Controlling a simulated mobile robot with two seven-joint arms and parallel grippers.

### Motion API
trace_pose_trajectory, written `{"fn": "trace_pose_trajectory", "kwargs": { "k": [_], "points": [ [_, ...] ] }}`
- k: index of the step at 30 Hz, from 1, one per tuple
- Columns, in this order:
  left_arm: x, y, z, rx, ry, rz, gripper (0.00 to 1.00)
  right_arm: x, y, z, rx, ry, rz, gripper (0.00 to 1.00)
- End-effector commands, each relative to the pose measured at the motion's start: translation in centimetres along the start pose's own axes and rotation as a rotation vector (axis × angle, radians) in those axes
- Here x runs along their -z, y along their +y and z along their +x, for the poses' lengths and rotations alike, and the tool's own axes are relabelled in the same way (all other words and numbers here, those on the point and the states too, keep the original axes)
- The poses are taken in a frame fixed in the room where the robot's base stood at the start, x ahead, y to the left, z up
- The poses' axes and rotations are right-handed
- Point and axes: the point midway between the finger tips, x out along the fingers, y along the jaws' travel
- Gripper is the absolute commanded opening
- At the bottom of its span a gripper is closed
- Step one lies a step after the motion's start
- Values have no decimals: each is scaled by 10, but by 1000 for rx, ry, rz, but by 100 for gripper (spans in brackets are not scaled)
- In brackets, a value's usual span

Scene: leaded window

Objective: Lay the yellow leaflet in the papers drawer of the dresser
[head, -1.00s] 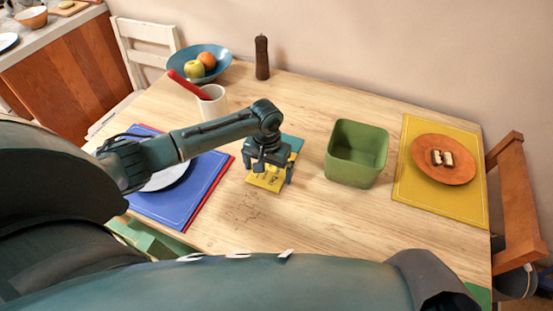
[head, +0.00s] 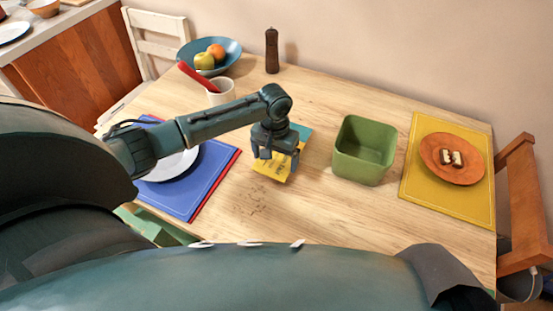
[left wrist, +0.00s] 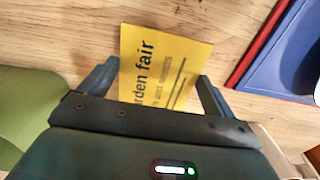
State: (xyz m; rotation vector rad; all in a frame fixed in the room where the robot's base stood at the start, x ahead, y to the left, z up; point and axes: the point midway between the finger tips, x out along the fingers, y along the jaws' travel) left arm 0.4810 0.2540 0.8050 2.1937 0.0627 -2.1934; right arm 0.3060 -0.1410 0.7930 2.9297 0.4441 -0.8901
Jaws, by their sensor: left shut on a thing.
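The yellow leaflet (head: 271,171) is at the middle of the table, under my left gripper (head: 281,158). In the left wrist view the leaflet (left wrist: 165,68) shows dark print, with "den fair" readable, and lies between the two fingers. My left gripper (left wrist: 157,88) is shut on the leaflet by its sides. I cannot tell whether the leaflet touches the tabletop. No dresser or papers drawer is in view. My right gripper is not in view.
A teal flat thing (head: 301,131) shows just behind the leaflet. A green square bin (head: 362,170) stands to the right, and a blue placemat (head: 205,188) with a plate lies to the left. A white mug (head: 222,93) and fruit bowl (head: 232,57) stand behind.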

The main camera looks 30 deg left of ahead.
Motion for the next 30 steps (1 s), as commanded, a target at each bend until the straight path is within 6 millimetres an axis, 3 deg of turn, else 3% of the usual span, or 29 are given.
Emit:
{"fn": "trace_pose_trajectory", "kwargs": {
  "k": [3, 9, 17, 20, 24, 30],
  "points": [
    [1, 0, -28, -1, 4, 0, 65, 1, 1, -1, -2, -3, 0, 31],
    [1, 0, -63, -1, 3, 0, 65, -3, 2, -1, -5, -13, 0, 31],
    [0, 2, -82, -2, 2, 1, 65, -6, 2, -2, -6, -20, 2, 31],
    [-2, 11, -100, 0, 7, 11, 65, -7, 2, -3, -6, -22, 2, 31],
    [-20, 34, -141, 2, 11, 34, 65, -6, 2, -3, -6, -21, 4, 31],
    [-63, 50, -177, 2, 4, 53, 65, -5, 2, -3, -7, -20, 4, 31]
  ]
}}
